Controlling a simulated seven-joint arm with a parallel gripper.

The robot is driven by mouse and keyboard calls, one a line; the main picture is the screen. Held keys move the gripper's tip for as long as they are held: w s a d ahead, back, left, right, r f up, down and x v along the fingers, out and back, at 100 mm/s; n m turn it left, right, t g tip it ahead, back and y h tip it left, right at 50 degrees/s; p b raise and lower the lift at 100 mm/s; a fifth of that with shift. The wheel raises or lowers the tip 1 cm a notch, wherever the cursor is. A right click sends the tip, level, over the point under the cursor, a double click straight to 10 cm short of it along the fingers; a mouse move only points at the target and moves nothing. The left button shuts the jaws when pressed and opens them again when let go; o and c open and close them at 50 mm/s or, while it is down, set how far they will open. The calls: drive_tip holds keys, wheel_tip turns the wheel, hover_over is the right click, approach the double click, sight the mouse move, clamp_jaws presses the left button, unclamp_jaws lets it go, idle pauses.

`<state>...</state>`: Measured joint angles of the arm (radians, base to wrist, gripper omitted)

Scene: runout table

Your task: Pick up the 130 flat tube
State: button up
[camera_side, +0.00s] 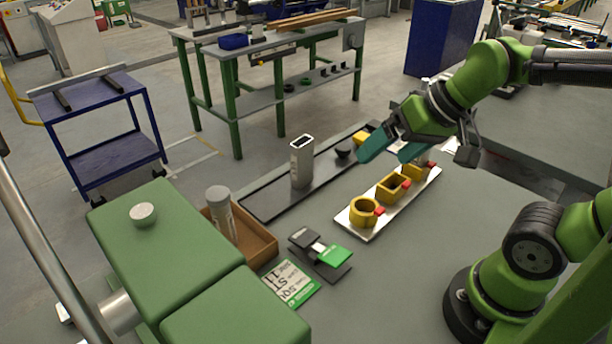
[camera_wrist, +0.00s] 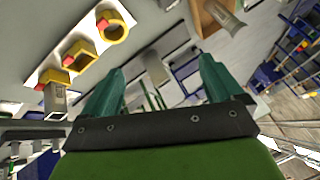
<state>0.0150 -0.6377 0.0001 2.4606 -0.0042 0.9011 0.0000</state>
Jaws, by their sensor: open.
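A grey flat tube (camera_side: 301,164) with an oval open top stands upright on the dark strip (camera_side: 262,204) in the side view. In the wrist view, a grey tube-like shape (camera_wrist: 155,69) shows between the fingers, some way beyond them. My gripper (camera_side: 384,156) is open, with teal fingers, and is apart from the tube, to its right in the side view. In the wrist view my gripper (camera_wrist: 160,66) has nothing between its fingertips. No length marking on the tube is readable.
A white rack (camera_side: 353,229) with yellow holders (camera_side: 363,211) lies beside the strip; a grey piece (camera_wrist: 55,98) is at its far holder. A brown box (camera_side: 258,244) holds a round grey tube (camera_side: 220,212). A green machine (camera_side: 165,235) is at front left. Table right of the rack is clear.

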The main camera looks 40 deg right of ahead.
sight(302, 163)
drive_tip(key=w+d+n+g+h, duration=0.1)
drive_tip(key=w+d+n, duration=0.15)
drive_tip(key=w, duration=0.85)
drive_tip(key=w+d+n+g, duration=0.1)
drive_tip(key=w+d+n, duration=0.15)
drive_tip(key=w, duration=0.75)
drive_tip(key=d+x, duration=0.1)
drive_tip(key=x, duration=1.5)
drive_tip(key=shift+w+d, duration=0.2)
drive_tip(key=shift+d, duration=0.05)
drive_tip(key=shift+c, duration=0.4)
drive_tip(key=c, duration=1)
drive_tip(key=shift+c, duration=0.4)
